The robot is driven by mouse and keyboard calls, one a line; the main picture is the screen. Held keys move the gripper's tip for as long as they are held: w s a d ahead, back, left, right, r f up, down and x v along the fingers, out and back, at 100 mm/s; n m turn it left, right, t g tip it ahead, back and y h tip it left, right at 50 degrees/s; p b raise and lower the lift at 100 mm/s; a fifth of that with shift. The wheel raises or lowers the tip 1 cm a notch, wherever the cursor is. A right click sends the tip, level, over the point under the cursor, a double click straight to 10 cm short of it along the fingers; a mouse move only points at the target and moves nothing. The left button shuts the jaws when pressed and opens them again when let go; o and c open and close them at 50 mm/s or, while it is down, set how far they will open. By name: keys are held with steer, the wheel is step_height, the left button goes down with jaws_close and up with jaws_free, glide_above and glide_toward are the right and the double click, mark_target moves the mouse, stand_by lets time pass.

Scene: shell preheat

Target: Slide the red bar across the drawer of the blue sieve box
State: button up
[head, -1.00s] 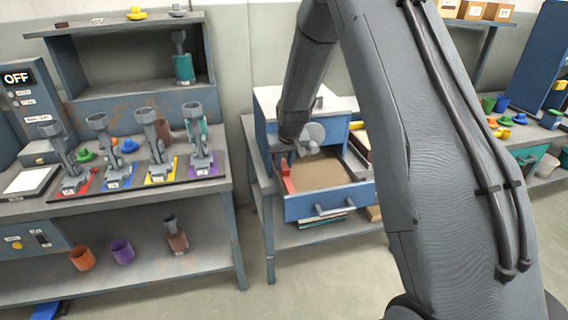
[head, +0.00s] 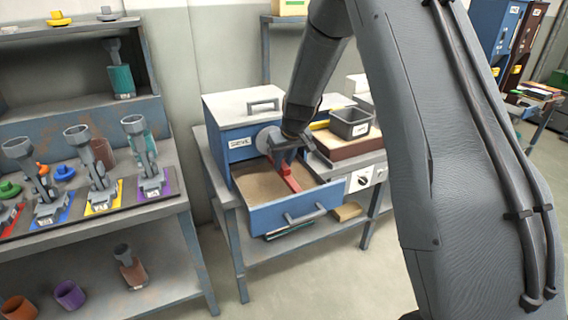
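The blue sieve box (head: 225,145), with a grey lid and a "SIEVE" label, stands on a grey bench. Its drawer (head: 294,212) is pulled out and shows a brown sandy floor. The red bar (head: 291,181) lies front to back across the drawer, right of its middle. My gripper (head: 280,154) is over the drawer at the far end of the bar, pointing down and seeming to touch it. My wrist and the low detail hide the fingers, so I cannot tell whether they are closed on the bar.
Right of the drawer, a dark grey bin (head: 350,123) sits on a brown block (head: 345,146), above a panel with a knob (head: 363,179). At left, a bench holds several grey tools on coloured mats. My arm covers much of the right side.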

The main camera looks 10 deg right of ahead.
steer(key=o, duration=0.4)
steer(key=shift+r, duration=0.1)
steer(key=shift+b+v, duration=0.65)
steer(key=shift+v, duration=3.2)
